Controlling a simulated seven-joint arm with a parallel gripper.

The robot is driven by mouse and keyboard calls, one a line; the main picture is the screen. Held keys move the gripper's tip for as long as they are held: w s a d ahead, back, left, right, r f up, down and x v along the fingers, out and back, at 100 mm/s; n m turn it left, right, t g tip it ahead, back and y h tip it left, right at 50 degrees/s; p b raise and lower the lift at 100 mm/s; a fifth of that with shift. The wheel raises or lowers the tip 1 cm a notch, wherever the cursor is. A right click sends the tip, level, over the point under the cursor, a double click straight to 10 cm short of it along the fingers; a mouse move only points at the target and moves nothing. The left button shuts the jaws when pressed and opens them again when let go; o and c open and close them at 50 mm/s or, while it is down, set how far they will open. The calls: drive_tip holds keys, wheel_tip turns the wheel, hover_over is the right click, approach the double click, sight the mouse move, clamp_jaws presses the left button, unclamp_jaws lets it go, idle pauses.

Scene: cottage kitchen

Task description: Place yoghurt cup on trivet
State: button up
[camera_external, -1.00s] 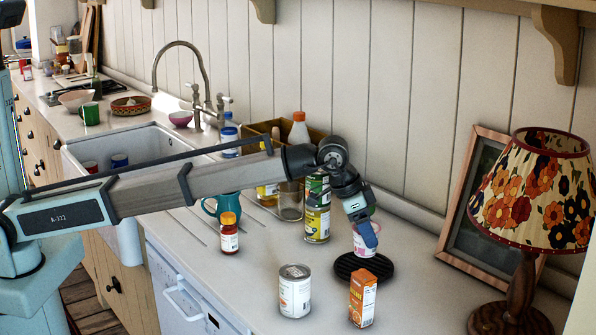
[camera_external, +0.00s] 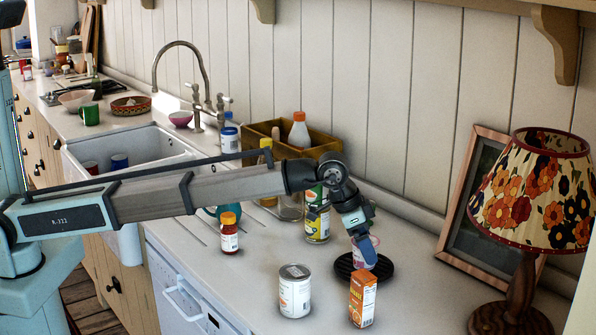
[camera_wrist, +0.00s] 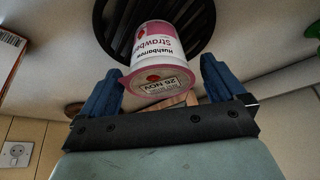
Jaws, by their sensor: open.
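The yoghurt cup (camera_wrist: 158,48) is white and pink with a strawberry label. In the wrist view it lies between my gripper's blue fingers, with its lid towards the camera. The black round trivet (camera_wrist: 195,14) is behind the cup in that view. In the external view the cup (camera_external: 366,253) is over the trivet (camera_external: 381,272), partly hidden by my fingers. I cannot tell for sure whether its base touches the trivet. My gripper (camera_external: 362,243) is open around the cup; a gap shows beside it in the wrist view (camera_wrist: 160,85).
A silver-lidded can (camera_external: 295,292) and an orange carton (camera_external: 362,298) stand in front of the trivet. A tall can (camera_external: 317,225) stands to its left, near a wooden crate (camera_external: 262,133). A floral lamp (camera_external: 535,195) and a picture frame (camera_external: 470,215) are to the right.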

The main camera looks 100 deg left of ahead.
drive_tip(key=shift+r, duration=0.1)
drive_tip(key=v, duration=1.2)
